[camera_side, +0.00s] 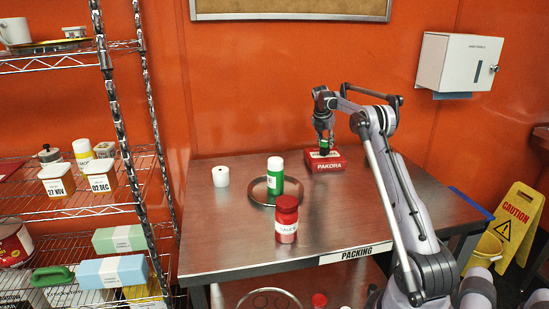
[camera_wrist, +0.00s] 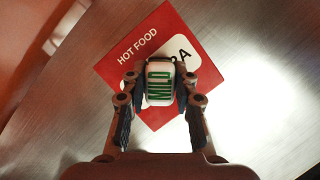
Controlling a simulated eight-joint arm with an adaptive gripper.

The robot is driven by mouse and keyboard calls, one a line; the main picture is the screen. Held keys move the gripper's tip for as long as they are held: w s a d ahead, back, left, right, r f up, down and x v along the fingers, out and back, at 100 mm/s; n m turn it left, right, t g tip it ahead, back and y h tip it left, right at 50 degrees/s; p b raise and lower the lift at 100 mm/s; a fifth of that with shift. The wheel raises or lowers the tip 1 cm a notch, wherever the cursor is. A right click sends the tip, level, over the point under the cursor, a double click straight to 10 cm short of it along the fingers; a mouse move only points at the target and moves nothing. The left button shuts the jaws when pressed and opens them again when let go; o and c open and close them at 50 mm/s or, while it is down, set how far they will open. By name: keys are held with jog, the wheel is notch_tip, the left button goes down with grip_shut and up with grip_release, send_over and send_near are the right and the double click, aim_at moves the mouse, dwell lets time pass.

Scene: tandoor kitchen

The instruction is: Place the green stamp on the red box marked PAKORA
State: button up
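The red box marked PAKORA (camera_side: 335,166) lies on the steel table toward the back. In the wrist view the red box (camera_wrist: 132,40) lies turned under my gripper, its HOT FOOD print showing and part of the PAKORA lettering hidden. The green stamp (camera_side: 324,143) is between the fingers of my gripper (camera_side: 324,147). In the wrist view the stamp's white end with green MILD lettering (camera_wrist: 159,84) sits between the fingers of my gripper (camera_wrist: 160,78), which are closed on its sides. The stamp is over the box; I cannot tell whether it touches the top.
A green bottle with a white cap (camera_side: 275,179) stands in a round metal tray (camera_side: 258,200). A red sauce jar (camera_side: 287,230) stands in front of it, and a white roll (camera_side: 221,176) to the left. The table's left front (camera_side: 220,245) is clear. A wire shelf (camera_side: 90,210) stands left.

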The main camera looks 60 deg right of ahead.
jog(key=o, duration=0.3)
jog(key=shift+r, duration=0.1)
jog(key=v, duration=1.2)
jog(key=w+a+r+m+t+y, duration=0.15)
jog(key=a+m, duration=0.25)
jog(key=a, duration=1.1)
jog(key=w+a+r+m+t, duration=0.1)
jog(key=a+r+m+t, duration=0.3)
jog(key=a, duration=1.1)
jog(key=s+a+f+m+t+y, duration=0.1)
jog(key=s+a+f+m, duration=0.4)
jog(key=a, duration=0.6)
jog(key=s+a+f+m+y, duration=0.2)
jog(key=s+a+f+m, duration=0.3)
jog(key=s+a+f, duration=0.3)
jog(key=s+a, duration=0.2)
jog(key=a, duration=0.1)
jog(key=shift+t, duration=0.35)
